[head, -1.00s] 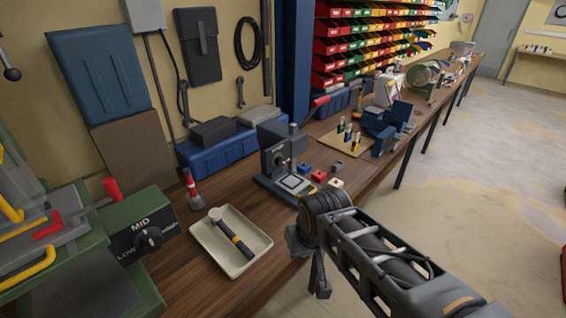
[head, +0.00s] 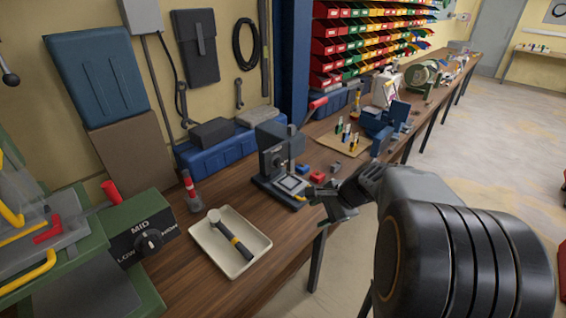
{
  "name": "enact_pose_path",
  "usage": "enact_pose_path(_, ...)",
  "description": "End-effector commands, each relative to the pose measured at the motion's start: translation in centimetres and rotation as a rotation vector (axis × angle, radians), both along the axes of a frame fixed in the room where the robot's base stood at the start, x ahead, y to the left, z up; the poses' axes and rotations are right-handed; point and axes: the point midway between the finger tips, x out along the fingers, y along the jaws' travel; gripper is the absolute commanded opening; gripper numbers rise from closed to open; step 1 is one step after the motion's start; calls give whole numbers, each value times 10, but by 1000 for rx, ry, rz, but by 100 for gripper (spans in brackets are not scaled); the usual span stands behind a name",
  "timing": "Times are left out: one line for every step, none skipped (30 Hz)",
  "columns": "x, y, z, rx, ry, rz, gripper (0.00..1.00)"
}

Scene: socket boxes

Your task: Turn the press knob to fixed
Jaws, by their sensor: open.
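The small dark press (head: 275,152) stands on the wooden bench with a red-tipped lever at its upper right. A small round pale and dark detail (head: 276,160) shows on its front, perhaps the press knob. Its setting and any lettering are too small to read. My gripper (head: 322,204) is open and empty, in front of the press's lower right side near the bench's front edge. It looks close to the press base, but I cannot tell whether they touch.
A cream tray (head: 203,256) with a hammer (head: 231,236) lies left of the press. A green machine (head: 110,225) with a LOW-MID-HIGH knob (head: 148,240) stands at far left. A red block (head: 317,176) and a blue block (head: 302,169) lie right of the press.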

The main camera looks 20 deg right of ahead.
Motion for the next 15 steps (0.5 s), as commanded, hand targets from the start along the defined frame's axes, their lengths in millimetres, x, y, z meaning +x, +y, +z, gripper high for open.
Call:
enact_pose_path(17,-13,7,147,20,-186,59)
enact_pose_path(28,-19,13,241,32,-295,61)
enact_pose_path(41,-26,21,367,48,-427,61)
enact_pose_path(50,-29,28,456,60,-510,61)
enact_pose_path(58,-32,36,541,73,-582,61)
enact_pose_path(68,-34,46,644,91,-659,61)
enact_pose_path(74,-34,54,716,104,-708,61)
enact_pose_path(79,-34,62,776,116,-747,61)
enact_pose_path(84,-34,71,851,135,-790,61)
enact_pose_path(87,-34,77,899,148,-818,61)
enact_pose_path(88,-34,80,937,165,-842,61)
enact_pose_path(90,-34,84,981,186,-870,61)
enact_pose_path(90,-34,85,1005,204,-886,61)
enact_pose_path(91,-33,86,1025,218,-899,61)
enact_pose_path(91,-33,86,1039,236,-913,61)
